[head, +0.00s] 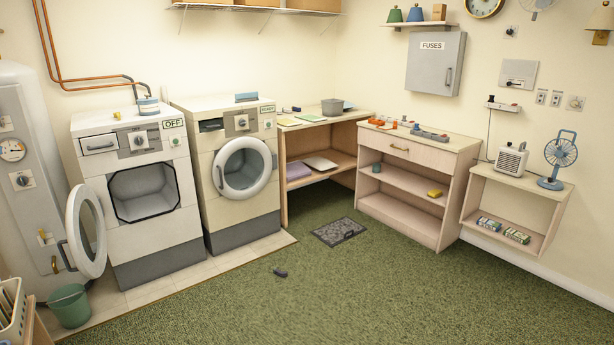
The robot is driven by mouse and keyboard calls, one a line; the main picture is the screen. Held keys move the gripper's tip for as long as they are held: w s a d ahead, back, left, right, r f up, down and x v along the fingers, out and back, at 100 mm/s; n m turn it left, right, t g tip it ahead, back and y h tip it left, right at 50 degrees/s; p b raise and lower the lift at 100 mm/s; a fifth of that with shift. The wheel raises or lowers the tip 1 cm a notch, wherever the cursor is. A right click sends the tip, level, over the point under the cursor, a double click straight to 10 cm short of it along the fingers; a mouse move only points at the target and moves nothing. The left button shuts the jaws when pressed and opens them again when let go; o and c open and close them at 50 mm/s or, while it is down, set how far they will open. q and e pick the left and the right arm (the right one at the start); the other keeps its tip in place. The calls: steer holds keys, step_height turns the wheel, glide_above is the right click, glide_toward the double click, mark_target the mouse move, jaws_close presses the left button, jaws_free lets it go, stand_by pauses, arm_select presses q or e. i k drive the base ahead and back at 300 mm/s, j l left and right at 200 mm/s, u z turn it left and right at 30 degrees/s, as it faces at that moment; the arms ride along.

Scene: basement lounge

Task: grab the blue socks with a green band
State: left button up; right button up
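I cannot pick out blue socks with a green band for certain. A small dark bluish item (280,272) lies on the green carpet, too small to tell what it is. Two small packs, one bluish (488,224) and one with green on it (516,235), lie in the low wall shelf at the right; I cannot tell what they are. Neither of my grippers is in view.
The left washing machine (140,240) has its round door (87,232) swung open; the right one (228,205) is closed. A green bucket (69,307) stands at the lower left. A dark floor mat (338,232) lies before the shelves. The front carpet is mostly clear.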

mark_target(278, 272)
steer(key=i+u, duration=0.2)
steer(key=i, duration=2.25)
